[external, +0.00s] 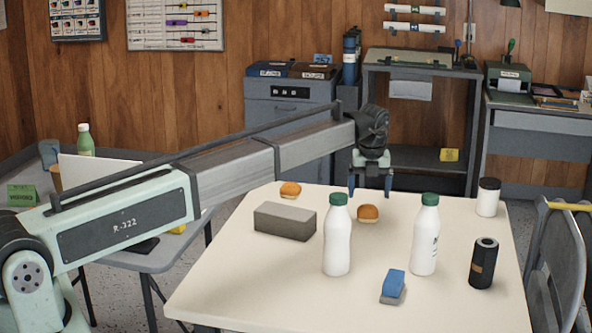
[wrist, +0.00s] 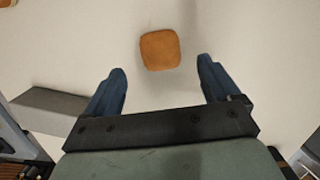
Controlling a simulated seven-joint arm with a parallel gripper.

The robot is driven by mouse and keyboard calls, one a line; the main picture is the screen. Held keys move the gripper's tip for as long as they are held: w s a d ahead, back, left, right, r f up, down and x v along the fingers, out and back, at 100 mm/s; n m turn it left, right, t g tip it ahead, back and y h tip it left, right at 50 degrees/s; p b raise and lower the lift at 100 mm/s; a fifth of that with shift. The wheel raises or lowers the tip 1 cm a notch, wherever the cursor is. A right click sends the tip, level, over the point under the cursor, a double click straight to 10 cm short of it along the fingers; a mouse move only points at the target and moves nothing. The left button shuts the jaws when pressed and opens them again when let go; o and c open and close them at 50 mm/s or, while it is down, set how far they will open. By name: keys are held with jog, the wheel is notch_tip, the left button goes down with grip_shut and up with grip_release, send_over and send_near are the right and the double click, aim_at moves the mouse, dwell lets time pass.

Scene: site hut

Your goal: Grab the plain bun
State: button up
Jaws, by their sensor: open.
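A small brown bun (external: 368,213) lies on the white table, between and behind the two white bottles. In the wrist view this bun (wrist: 160,50) has a smooth, plain-looking top and sits just beyond the fingertips, roughly centred between them. A second bun (external: 290,190) lies farther left, behind the grey block; its edge shows in the wrist view's top left corner (wrist: 7,3), too cropped to tell its top. My gripper (external: 370,190) points down above the table near the first bun. Its blue fingers (wrist: 161,69) are open and empty.
A grey block (external: 285,221) lies on the left of the table (external: 225,280). Two green-capped bottles (external: 337,240) (external: 424,240) stand in front of the first bun. A blue eraser-like block (external: 393,285), a black cylinder (external: 483,263) and a black-lidded white jar (external: 488,198) stand right.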

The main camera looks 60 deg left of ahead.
aim_at(368, 206)
jog(key=shift+w+a+f, duration=0.1)
jog(key=shift+f, duration=0.9)
jog(key=shift+w+a+f, duration=0.1)
jog(key=shift+a+f, duration=0.05)
jog(key=shift+f, duration=0.8)
jog(key=shift+w+a+f, duration=0.1)
jog(key=shift+f, duration=0.9)
jog(key=shift+c, duration=0.3)
jog(key=c, duration=1.1)
